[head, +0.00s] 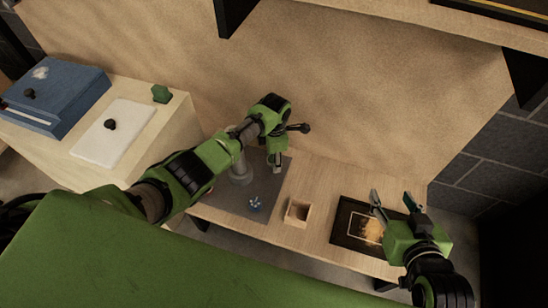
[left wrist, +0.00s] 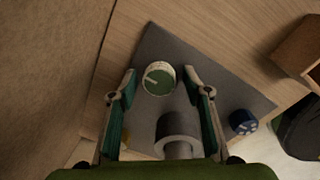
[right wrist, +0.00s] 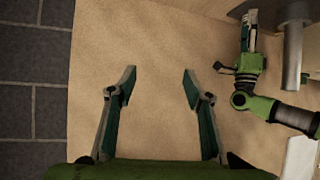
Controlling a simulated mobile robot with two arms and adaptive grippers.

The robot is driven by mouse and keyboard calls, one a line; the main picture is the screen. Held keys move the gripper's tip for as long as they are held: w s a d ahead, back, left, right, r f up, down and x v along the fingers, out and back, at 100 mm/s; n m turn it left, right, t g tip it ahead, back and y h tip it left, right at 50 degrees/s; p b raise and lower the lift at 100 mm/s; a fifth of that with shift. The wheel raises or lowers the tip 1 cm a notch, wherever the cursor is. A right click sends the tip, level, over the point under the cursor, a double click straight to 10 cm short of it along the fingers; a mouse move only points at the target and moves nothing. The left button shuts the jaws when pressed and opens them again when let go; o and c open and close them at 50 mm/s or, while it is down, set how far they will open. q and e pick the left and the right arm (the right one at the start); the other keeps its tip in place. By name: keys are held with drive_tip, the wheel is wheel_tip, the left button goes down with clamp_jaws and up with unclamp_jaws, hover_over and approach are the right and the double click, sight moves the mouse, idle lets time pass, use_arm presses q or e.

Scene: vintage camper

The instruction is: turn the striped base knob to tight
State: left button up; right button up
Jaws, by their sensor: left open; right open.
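My left gripper (left wrist: 160,76) is open, its fingertips on either side of a round green knob (left wrist: 159,80) with a pale striped rim and a white pointer line on top. I cannot tell whether the fingers touch it. In the head view my left gripper (head: 277,163) points down over the grey mat (head: 228,200) and hides this knob. A blue-and-white knob (left wrist: 242,122) stands on the mat, right of the gripper in the left wrist view; it also shows in the head view (head: 254,205). My right gripper (head: 391,202) is open and empty.
A grey post (head: 241,168) rises from the mat, close to my left gripper. An open wooden box (head: 297,212) and a dark framed picture (head: 350,232) lie on the table. A blue case (head: 55,100), white board (head: 112,133) and green block (head: 161,93) sit on the left cabinet.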

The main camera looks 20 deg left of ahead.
use_arm(q)
drive_tip(key=shift+c, duration=0.5)
drive_tip(key=c, duration=1)
